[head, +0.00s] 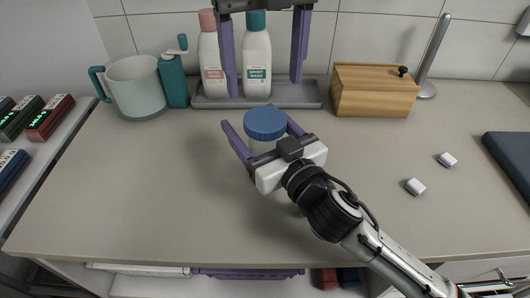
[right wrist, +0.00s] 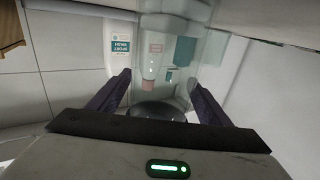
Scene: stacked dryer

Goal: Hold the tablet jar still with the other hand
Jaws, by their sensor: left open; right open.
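The tablet jar (head: 265,121) stands on the counter with a round blue lid on top. Its pale body is mostly hidden below the lid. My right gripper (head: 257,120) is open, with one purple finger on each side of the jar. Whether either finger touches it cannot be told. In the right wrist view, the open fingers (right wrist: 160,88) flank a see-through shape and a dark round disc, with bottles visible beyond. My left gripper (head: 264,88) is open and empty at the top of the head view, its fingers pointing down in front of the bottles.
Two wash bottles (head: 209,62) stand on a grey tray (head: 285,95) behind the jar. A pitcher (head: 136,85) is at the left. A wooden box (head: 372,91) is at the back right. Two white tablets (head: 448,159) lie on the right. The front left counter (head: 130,200) is clear.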

